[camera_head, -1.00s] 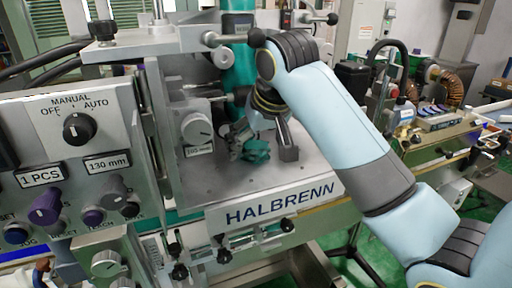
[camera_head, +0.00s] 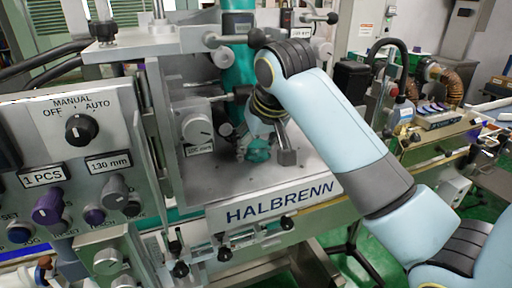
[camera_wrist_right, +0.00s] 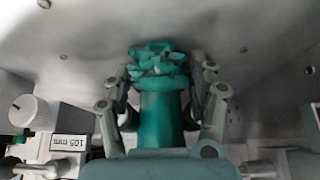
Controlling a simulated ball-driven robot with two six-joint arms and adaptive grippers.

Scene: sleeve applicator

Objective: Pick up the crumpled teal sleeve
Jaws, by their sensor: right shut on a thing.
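The contact points are partly hard to see. My left gripper is not in view.
The grey plate (camera_head: 222,186) lies under the gripper. A knob block (camera_head: 197,130) stands close on the left, and a bar with black ball ends (camera_head: 255,38) crosses above. The control panel (camera_head: 70,165) fills the left. Free plate shows in front.

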